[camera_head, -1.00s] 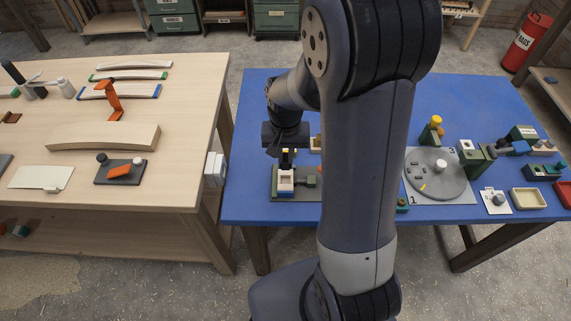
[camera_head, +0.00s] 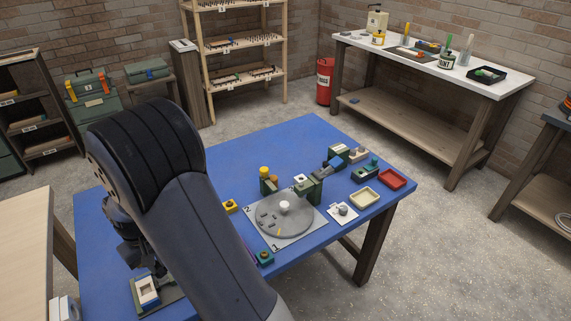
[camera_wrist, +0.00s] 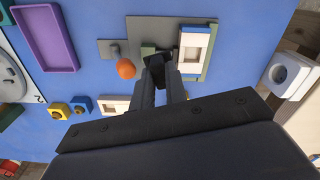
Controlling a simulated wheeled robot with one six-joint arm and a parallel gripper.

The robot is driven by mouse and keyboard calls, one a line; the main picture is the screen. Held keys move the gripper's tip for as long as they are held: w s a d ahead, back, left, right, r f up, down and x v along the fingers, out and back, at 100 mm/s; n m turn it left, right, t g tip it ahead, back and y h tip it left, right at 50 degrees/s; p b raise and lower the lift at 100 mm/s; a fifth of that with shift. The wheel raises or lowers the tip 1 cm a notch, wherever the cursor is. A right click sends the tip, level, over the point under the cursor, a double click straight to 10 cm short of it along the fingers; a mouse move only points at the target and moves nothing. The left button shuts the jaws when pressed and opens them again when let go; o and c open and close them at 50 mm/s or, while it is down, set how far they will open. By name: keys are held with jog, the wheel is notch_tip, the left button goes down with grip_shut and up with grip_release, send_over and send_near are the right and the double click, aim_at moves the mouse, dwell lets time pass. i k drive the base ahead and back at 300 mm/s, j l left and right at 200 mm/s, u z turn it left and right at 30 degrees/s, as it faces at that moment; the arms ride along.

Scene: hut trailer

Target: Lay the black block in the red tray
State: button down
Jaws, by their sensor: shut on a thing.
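In the wrist view my gripper (camera_wrist: 160,77) is shut on a small dark block, which I take to be the black block (camera_wrist: 156,59); it sits between the fingertips and is partly hidden by them. It is just above or at a grey plate with a white-and-cream fixture (camera_wrist: 192,50); I cannot tell if it touches. In the head view my gripper (camera_head: 138,262) is at the left of the blue table, behind that fixture (camera_head: 148,290), its fingertips mostly hidden. The red tray (camera_head: 393,188) lies at the table's right end, far from my gripper, and looks empty.
A cream tray (camera_head: 364,206) is beside the red tray. A round grey turntable (camera_head: 270,220) and several green blocks stand between my gripper and the trays. An orange ball-like piece (camera_wrist: 125,69) and a purple tray (camera_wrist: 73,50) show near my gripper in the wrist view.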

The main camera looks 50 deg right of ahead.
aim_at(391, 181)
jog(key=k+l, duration=0.15)
jog(key=l, duration=0.2)
jog(key=k+l, duration=0.2)
jog(key=l, duration=0.15)
jog(key=k+l, duration=0.15)
jog(key=l, duration=0.2)
jog(key=k+l, duration=0.15)
jog(key=l, duration=0.2)
jog(key=k+l, duration=0.15)
jog(key=l, duration=2.55)
